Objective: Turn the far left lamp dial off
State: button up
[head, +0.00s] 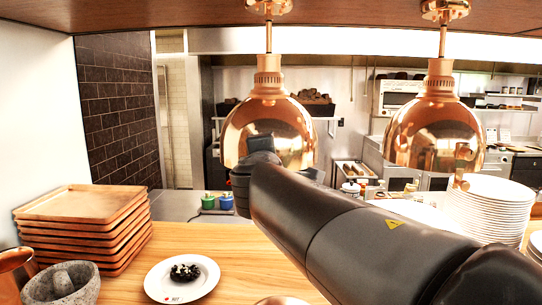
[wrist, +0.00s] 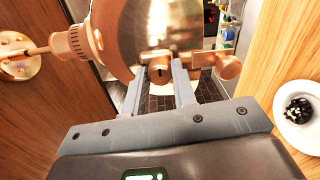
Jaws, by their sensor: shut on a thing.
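Two copper heat lamps hang from the shelf above. The left lamp (head: 270,110) is partly covered by my arm in the head view. Its copper dome (wrist: 150,25) fills the top middle of the wrist view. A small copper dial (wrist: 160,75) with a dark slot on its face sits at the dome. My gripper (wrist: 158,66) has one finger on each side of this dial and is shut on it. The right lamp (head: 437,120) hangs apart from my gripper.
A stack of wooden trays (head: 85,222) stands at the left. A white plate with dark food (head: 182,278) and a stone mortar (head: 62,283) are at the front. Stacked white plates (head: 490,212) stand at the right, beyond my arm. A copper cylinder (wrist: 228,67) sticks out beside the dial.

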jog(key=o, duration=1)
jog(key=s, duration=1)
jog(key=shift+s+r, duration=0.15)
jog(key=shift+s, duration=0.25)
jog(key=shift+d, duration=0.1)
jog(key=s+d+f+m+g+h, duration=0.2)
jog(key=d+f+m+g+h, duration=0.15)
jog(key=d+f+m, duration=0.55)
jog(key=s+d+f+m+g+y, duration=0.1)
jog(key=s+d+f+m+g, duration=0.1)
jog(key=s+f, duration=0.3)
jog(key=s+d+f+m+g+y, duration=0.1)
jog(key=s+d+f+m+g, duration=0.2)
jog(key=f, duration=0.5)
jog(key=s+d+f+m+g+y, duration=0.1)
jog(key=s+d+f+m+g, duration=0.2)
jog(key=s+f+m, duration=0.2)
jog(key=shift+s+d+f+m+g+y, duration=0.2)
jog(key=shift+s+f, duration=0.2)
jog(key=shift+f, duration=0.3)
jog(key=shift+s+d+f+m+g+y, duration=0.15)
jog(key=shift+s+f, duration=0.25)
jog(key=shift+f, duration=0.25)
